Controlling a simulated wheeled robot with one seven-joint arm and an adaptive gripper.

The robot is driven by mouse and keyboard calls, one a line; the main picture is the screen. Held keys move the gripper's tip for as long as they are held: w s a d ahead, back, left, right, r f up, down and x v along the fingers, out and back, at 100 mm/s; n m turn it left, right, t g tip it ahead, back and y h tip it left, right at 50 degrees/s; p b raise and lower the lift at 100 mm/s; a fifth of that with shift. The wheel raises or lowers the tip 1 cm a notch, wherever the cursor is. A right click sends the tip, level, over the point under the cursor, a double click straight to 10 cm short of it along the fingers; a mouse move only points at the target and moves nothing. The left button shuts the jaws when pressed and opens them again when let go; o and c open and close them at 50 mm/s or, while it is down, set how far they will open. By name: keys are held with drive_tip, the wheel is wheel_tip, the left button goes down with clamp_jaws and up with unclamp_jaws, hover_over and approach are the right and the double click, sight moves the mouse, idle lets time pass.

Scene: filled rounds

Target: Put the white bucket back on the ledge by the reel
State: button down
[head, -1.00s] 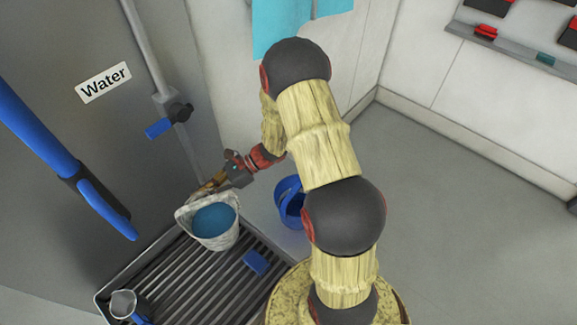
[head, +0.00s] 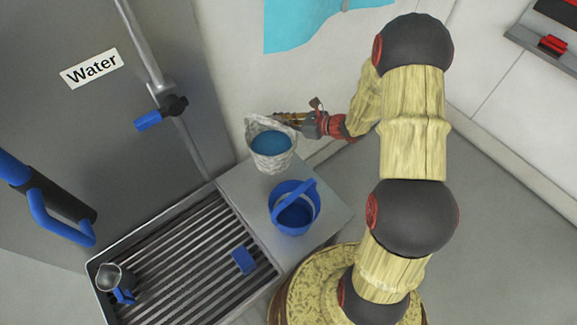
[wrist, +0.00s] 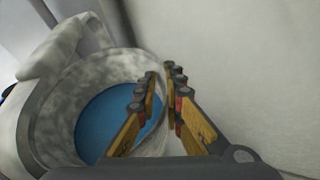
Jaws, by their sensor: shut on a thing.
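The white bucket (head: 258,150), mottled and holding blue liquid, is upright at the back end of a pale ledge (head: 240,185) beside the drain grate. I cannot tell whether its base touches the ledge. My gripper (head: 290,121) reaches in from the right and is shut on the bucket's rim. In the wrist view the fingers (wrist: 160,92) straddle the bucket's wall (wrist: 65,105), one inside over the liquid and one outside. The fingers hide part of the rim. I cannot make out a reel in these views.
A blue bucket (head: 294,220) with a raised handle stands on the ledge just in front of the white one. The slatted drain grate (head: 180,270) holds a metal jug (head: 109,277) and a blue block (head: 243,260). A wall with a blue-handled valve (head: 148,121) rises behind.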

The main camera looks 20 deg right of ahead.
sight(283, 137)
drive_tip(key=shift+w+d, duration=0.25)
drive_tip(key=shift+d, duration=0.25)
drive_tip(key=shift+d+f, duration=0.1)
drive_tip(key=shift+d, duration=0.1)
wheel_tip(283, 137, down, 10)
drive_tip(key=b, duration=0.3)
drive_tip(key=shift+w, duration=0.1)
drive_tip(key=c, duration=2.4)
unclamp_jaws()
drive_tip(key=shift+f, duration=0.15)
drive_tip(key=o, duration=0.5)
